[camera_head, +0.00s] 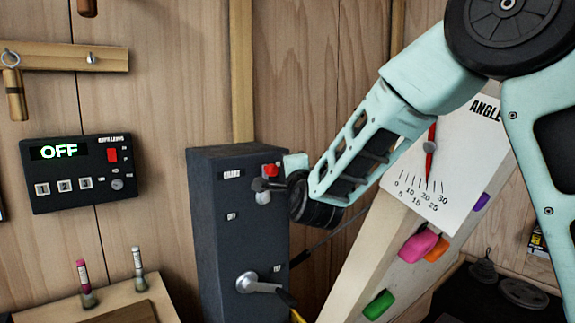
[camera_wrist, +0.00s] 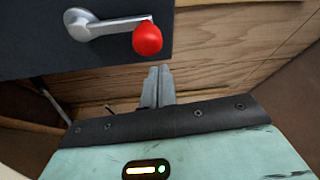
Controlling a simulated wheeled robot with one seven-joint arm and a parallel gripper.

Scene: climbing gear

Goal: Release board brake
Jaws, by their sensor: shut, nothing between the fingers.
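An OFF label (camera_head: 231,216) is lower on the cabinet (camera_head: 215,270). My gripper (camera_head: 260,185) is beside the knob at the cabinet's front. Its fingers (camera_wrist: 158,80) are together and empty, just below the knob in the wrist view; whether they touch it is unclear.
A second silver lever (camera_head: 258,284) is lower on the cabinet. An angle dial (camera_head: 440,165) with a red pointer is fixed to the leaning climbing board (camera_head: 362,262) at right. A control panel (camera_head: 78,173) reading OFF hangs on the wooden wall at left.

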